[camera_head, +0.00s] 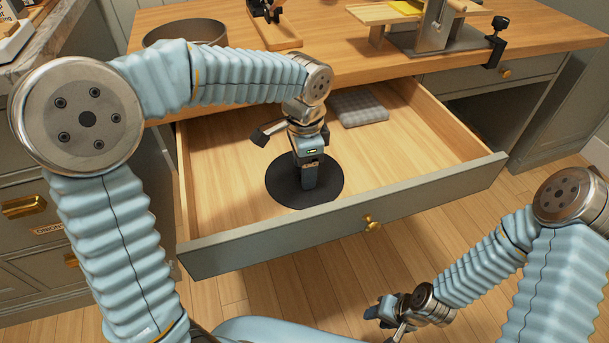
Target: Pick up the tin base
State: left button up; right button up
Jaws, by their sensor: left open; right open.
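The tin base (325,194) is a flat, dark round disc lying in the open drawer, towards its front. My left gripper (307,183) points down over the disc and hides part of it. Its jaws are open; I cannot tell whether the fingertips touch the disc. My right gripper (385,318) is open and empty, low in front of the drawer and away from the disc.
The drawer (440,130) is pulled out, with a front panel and brass knob (372,224). A grey folded cloth-like item (358,106) lies at its back. A round metal tin ring (186,31), a wooden board (275,33) and a clamped metal tool (433,30) stand on the worktop.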

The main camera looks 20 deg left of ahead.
pick_arm(q)
grip_shut()
jog(key=shift+r, duration=0.1)
